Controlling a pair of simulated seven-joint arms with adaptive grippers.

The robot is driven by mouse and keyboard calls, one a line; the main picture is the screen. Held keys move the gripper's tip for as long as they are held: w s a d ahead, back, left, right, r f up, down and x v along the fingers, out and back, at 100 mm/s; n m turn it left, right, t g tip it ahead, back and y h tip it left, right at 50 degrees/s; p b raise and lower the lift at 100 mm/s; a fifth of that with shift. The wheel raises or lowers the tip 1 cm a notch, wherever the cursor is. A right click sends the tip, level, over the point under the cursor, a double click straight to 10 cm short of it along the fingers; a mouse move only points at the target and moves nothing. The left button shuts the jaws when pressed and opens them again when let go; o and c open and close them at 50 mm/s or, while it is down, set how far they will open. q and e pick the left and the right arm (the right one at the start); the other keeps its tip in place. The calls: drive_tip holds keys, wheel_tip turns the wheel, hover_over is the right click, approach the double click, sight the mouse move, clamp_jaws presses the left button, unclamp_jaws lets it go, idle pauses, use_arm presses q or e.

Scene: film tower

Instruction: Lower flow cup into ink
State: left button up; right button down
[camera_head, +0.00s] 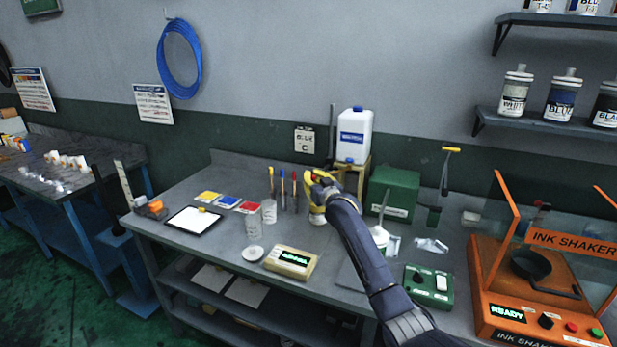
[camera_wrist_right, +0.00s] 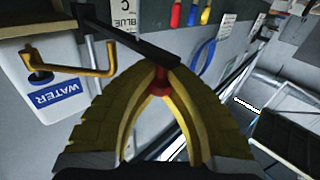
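My right gripper (camera_head: 318,187) has yellow fingers and is above the back of the middle bench, in front of the water jug. In the right wrist view its fingertips (camera_wrist_right: 160,78) meet around a thin dark handle (camera_wrist_right: 125,38) with a small red piece at the grip. A cup on this handle is not clear to me; a small pale shape (camera_head: 317,218) shows just below the gripper in the head view. Two pale cans (camera_head: 253,229) stand to the left of the gripper; I cannot see ink in them. My left gripper is out of view.
The water jug (camera_head: 354,138) stands on a wooden stand behind the gripper. Coloured-handle tools (camera_head: 282,188) are to its left. A scale (camera_head: 290,262), green box (camera_head: 394,192), white container (camera_head: 379,238) and orange ink shaker (camera_head: 483,285) are around it.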

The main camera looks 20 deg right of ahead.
drive_tip(key=c, duration=1.2)
unclamp_jaws()
drive_tip(key=shift+c, duration=0.2)
drive_tip(key=s, duration=1.2)
drive_tip(key=shift+d, duration=0.45)
